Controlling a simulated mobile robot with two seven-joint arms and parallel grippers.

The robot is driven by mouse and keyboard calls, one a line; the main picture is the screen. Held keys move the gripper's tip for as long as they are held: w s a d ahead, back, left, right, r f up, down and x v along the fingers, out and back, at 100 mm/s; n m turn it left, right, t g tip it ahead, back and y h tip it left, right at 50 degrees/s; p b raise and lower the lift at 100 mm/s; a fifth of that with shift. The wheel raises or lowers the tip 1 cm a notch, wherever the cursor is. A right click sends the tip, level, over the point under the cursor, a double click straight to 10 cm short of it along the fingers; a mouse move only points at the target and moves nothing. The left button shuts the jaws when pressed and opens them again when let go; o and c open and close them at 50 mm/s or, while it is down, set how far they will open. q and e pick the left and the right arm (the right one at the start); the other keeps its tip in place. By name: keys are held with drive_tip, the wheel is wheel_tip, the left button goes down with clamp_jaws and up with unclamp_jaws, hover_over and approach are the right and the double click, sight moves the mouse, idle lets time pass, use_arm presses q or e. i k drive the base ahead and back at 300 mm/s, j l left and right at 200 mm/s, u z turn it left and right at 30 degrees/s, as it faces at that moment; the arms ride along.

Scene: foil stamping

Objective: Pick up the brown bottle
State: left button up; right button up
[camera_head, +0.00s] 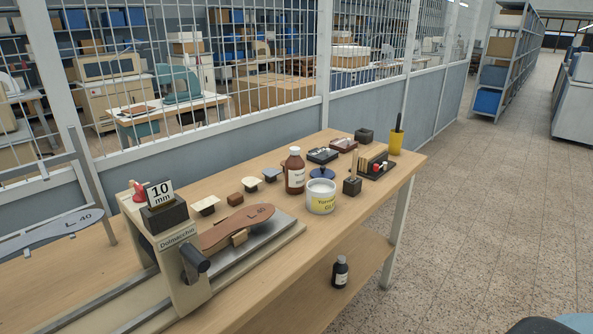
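The brown bottle (295,175) stands upright on the wooden workbench (347,228), with a white cap and a pale label. A white tub with a yellow label (321,197) stands close to its right and nearer to me, slightly overlapping it in the picture. A smaller dark bottle (340,273) with a black cap and white label stands on the shelf under the bench. Neither of my grippers is in view.
A stamping machine (172,240) with a brown sole piece (237,228) takes up the bench's near left. Small blocks, stamps and a yellow cup (396,141) surround the bottle. A mesh partition (262,60) runs behind. The floor (480,220) at right is clear.

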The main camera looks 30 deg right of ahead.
sight(295, 166)
drive_tip(key=i+l+u, duration=0.1)
drive_tip(key=l, duration=0.8)
drive_tip(key=l+u, duration=0.15)
drive_tip(key=l, duration=1.55)
drive_tip(key=i+l, duration=0.15)
drive_tip(key=l, duration=1.5)
drive_tip(key=i, duration=0.05)
